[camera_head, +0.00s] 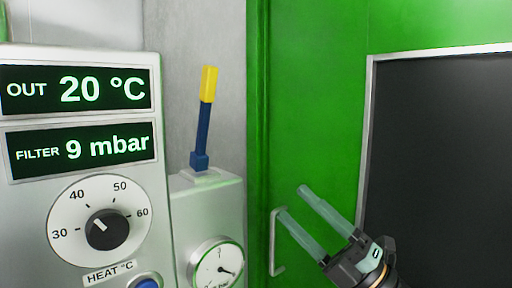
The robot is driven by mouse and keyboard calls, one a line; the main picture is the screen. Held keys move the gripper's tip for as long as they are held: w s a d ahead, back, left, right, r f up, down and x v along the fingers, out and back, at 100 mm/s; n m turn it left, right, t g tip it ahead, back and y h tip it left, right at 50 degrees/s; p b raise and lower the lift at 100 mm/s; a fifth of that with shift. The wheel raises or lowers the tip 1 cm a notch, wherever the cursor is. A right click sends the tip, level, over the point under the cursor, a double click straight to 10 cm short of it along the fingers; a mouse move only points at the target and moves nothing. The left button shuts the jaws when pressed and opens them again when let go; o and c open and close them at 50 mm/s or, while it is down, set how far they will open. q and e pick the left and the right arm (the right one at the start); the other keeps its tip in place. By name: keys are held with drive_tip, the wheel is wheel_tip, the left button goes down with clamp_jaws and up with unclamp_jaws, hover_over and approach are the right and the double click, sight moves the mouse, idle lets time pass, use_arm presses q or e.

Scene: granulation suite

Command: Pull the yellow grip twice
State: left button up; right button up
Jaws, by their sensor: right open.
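The yellow grip (209,83) tops a blue lever (203,133) that stands nearly upright, leaning slightly right, on a grey box left of centre. My right gripper (295,205) is at the lower right, with its two pale fingers apart and nothing between them. It is to the right of and below the yellow grip, well apart from it in the picture. The fingers show in front of a metal handle on the green panel; I cannot tell whether they touch it. My left gripper is not in view.
A control panel at left has displays reading OUT 20 °C and FILTER 9 mbar, a heat dial (106,229) and a blue button (148,284). A round gauge (216,264) sits below the lever. The metal handle (272,245) and a dark framed panel (440,150) are at right.

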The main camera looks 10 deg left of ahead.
drive_tip(key=s+a+r+n+g+h+b, duration=0.2)
drive_tip(key=s+a+r+n+g+h, duration=0.35)
drive_tip(key=r+n, duration=0.55)
drive_tip(key=n+t+h, duration=0.2)
drive_tip(key=t+h, duration=0.2)
drive_tip(key=t, duration=0.3)
approach(212, 84)
drive_tip(key=shift+y, duration=0.25)
drive_tip(key=p+x, duration=0.3)
drive_tip(key=x, duration=0.6)
drive_tip(key=shift+f, duration=0.1)
drive_tip(key=shift+w+a+p, duration=0.4)
drive_tip(key=shift+w+a, duration=0.05)
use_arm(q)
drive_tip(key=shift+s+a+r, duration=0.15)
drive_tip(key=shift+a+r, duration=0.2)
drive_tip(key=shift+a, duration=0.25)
use_arm(e)
drive_tip(key=shift+w+a+f, duration=0.1)
drive_tip(key=shift+w+a, duration=0.05)
drive_tip(key=shift+a, duration=0.05)
